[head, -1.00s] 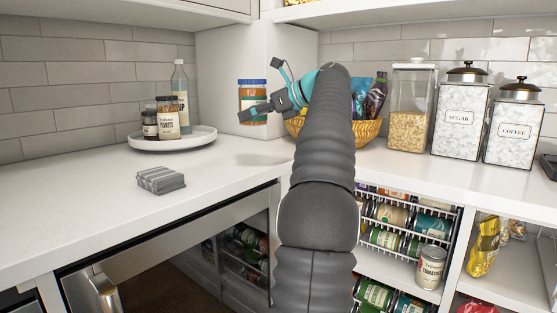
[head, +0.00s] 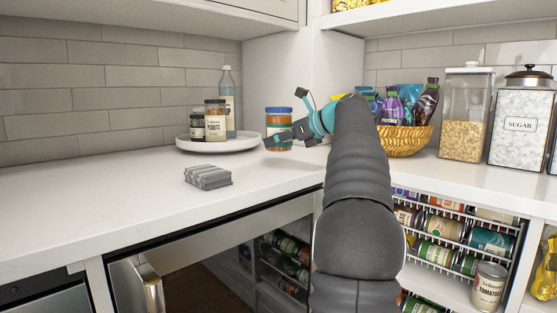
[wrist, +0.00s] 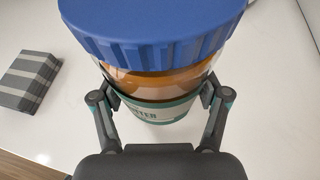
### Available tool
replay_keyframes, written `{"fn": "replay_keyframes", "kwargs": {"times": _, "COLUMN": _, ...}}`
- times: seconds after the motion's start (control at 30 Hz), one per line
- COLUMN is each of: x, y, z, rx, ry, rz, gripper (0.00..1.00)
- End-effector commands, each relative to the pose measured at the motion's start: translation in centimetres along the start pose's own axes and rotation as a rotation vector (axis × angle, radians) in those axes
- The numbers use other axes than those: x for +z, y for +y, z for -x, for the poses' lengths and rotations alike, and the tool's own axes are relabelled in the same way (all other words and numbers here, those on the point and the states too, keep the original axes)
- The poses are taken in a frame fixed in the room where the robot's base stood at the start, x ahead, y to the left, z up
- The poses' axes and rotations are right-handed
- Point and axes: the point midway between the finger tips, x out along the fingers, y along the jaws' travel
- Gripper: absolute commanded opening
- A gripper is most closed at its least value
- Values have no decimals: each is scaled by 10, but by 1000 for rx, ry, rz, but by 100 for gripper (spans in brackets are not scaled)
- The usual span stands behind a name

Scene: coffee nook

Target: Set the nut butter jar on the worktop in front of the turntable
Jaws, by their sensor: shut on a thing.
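The nut butter jar (head: 279,125) has a blue lid and orange-brown contents. My gripper (head: 283,138) is shut on it, just right of the turntable. In the wrist view the jar (wrist: 155,60) is upright between the two fingers of my gripper (wrist: 158,100), its label partly hidden. Whether its base touches the worktop I cannot tell. The turntable (head: 240,146) is a round white tray at the back of the worktop (head: 110,200). It bears a tall bottle (head: 228,95) and two smaller jars (head: 215,122).
A grey striped stack (head: 208,176) lies on the worktop in front of the turntable; it also shows in the wrist view (wrist: 28,80). A gold basket (head: 405,140) with packets stands behind my arm. The worktop left of the stack is clear.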

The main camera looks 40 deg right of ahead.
Motion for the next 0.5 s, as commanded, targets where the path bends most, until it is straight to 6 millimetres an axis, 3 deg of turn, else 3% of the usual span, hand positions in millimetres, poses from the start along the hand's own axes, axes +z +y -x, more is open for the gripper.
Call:
{"fn": "replay_keyframes", "kwargs": {"times": 0.17, "x": -5, "y": 2, "z": -5, "rx": -1, "ry": -2, "rz": 1, "gripper": 11}}
{"fn": "replay_keyframes", "kwargs": {"times": 0.4, "x": -34, "y": 2, "z": -16, "rx": -1, "ry": -1, "rz": -1, "gripper": 11}}
{"fn": "replay_keyframes", "kwargs": {"times": 0.5, "x": -37, "y": 2, "z": -18, "rx": -2, "ry": -1, "rz": 2, "gripper": 11}}
